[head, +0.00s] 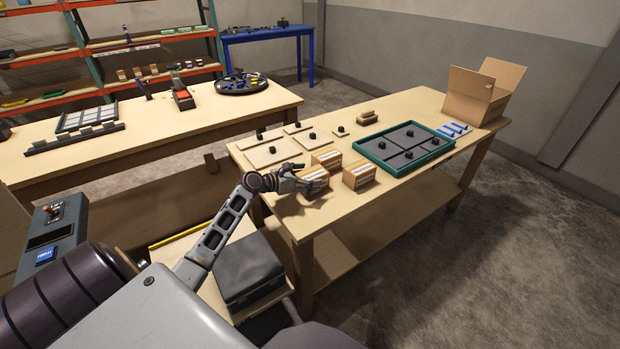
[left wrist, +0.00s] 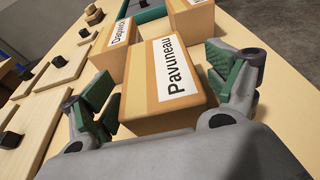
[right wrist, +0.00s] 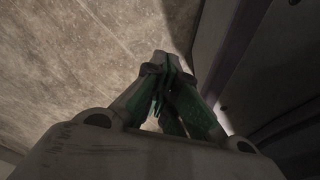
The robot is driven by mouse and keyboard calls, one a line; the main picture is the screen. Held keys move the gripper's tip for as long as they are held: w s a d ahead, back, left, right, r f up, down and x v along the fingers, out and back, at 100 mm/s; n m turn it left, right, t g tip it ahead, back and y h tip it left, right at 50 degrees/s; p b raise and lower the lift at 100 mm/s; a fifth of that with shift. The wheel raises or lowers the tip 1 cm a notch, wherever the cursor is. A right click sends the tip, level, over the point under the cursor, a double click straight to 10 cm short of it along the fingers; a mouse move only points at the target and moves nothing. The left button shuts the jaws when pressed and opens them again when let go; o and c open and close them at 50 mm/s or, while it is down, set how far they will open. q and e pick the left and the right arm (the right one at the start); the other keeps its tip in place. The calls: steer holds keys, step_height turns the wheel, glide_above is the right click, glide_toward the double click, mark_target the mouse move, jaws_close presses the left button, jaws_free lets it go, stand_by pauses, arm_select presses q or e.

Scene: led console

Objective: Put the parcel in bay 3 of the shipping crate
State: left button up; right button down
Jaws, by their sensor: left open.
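Three brown cardboard parcels with white labels stand on the near part of the wooden table. In the left wrist view, the parcel labelled Pavuneau (left wrist: 165,75) lies between the fingers of my open left gripper (left wrist: 172,92). The head view shows my left gripper (head: 300,178) at this nearest-left parcel (head: 317,178). A second parcel, its label partly readable (left wrist: 117,38), stands behind it, and a third parcel (head: 359,176) stands to its right. A teal-rimmed crate (head: 373,154) holds dark panels with black knobs; no bay numbers are readable. My right gripper (right wrist: 167,65) looks shut and empty over the floor.
Several pale wooden panels with black knobs (head: 268,154) lie left of the crate. An open cardboard box (head: 470,108) stands at the far right end, with blue-and-white strips (head: 453,129) before it. Small brown blocks (head: 367,117) lie behind the crate.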

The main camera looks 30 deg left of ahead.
arm_select(q)
steer(key=v, duration=0.8)
steer(key=shift+s+a+r+p, duration=0.1)
steer(key=shift+s+a+p, duration=0.05)
steer(key=shift+s+p, duration=0.25)
steer(key=shift+s+a+r, duration=0.25)
steer(key=shift+s, duration=0.35)
steer(key=shift+s+a+r, duration=0.15)
steer(key=shift+s, duration=0.25)
arm_select(e)
steer(key=shift+s+d, duration=0.8)
steer(key=shift+s, duration=0.05)
